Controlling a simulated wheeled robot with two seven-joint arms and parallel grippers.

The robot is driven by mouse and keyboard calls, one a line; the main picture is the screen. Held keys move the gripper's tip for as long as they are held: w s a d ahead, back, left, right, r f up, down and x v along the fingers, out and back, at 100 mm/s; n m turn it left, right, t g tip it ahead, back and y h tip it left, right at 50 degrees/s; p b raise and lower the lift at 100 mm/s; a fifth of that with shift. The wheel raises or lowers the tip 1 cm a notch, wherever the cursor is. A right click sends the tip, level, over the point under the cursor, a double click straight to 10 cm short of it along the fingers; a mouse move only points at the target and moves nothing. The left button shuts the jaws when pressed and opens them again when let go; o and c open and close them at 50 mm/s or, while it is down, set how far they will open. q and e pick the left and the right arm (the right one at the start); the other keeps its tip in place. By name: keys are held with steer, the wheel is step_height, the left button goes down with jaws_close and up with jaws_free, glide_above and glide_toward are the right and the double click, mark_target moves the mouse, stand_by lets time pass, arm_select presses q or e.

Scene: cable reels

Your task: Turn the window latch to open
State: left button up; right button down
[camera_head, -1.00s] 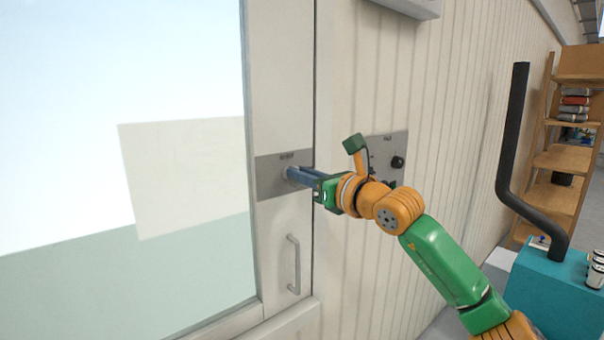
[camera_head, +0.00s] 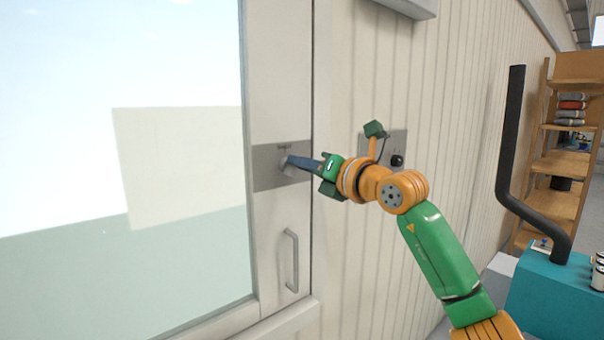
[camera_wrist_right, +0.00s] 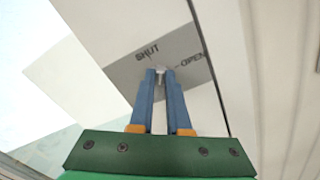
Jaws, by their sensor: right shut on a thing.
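The window latch (camera_head: 284,165) is a small light-grey piece on a grey plate (camera_head: 265,178) on the window's white frame. My right gripper (camera_head: 291,163) reaches it from the right, with its blue fingers shut on it. In the right wrist view the latch tip (camera_wrist_right: 161,70) shows between the two fingertips. The plate there (camera_wrist_right: 125,76) carries the words SHUT and OPEN, and the latch sits below and between them. Most of the latch is hidden by the fingers. My left gripper is not in view.
A grey pull handle (camera_head: 291,262) is on the frame below the plate. A wall panel with a black knob (camera_head: 397,160) is behind my right wrist. A teal box (camera_head: 545,290) with a black pipe (camera_head: 508,150) and a wooden shelf (camera_head: 560,160) stand at the right.

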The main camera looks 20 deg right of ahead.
steer(key=m+b, duration=0.1)
steer(key=m, duration=0.2)
steer(key=m+b, duration=0.1)
steer(key=m, duration=0.3)
steer(key=f+m+b, duration=0.1)
steer(key=m+b, duration=0.1)
steer(key=m, duration=0.2)
steer(key=shift+d, duration=0.25)
steer(key=shift+r+m, duration=0.1)
steer(key=shift+m, duration=0.3)
steer(key=c, duration=0.9)
jaws_free()
steer(key=shift+w, duration=0.15)
steer(key=b+v, duration=0.5)
steer(key=v, duration=0.2)
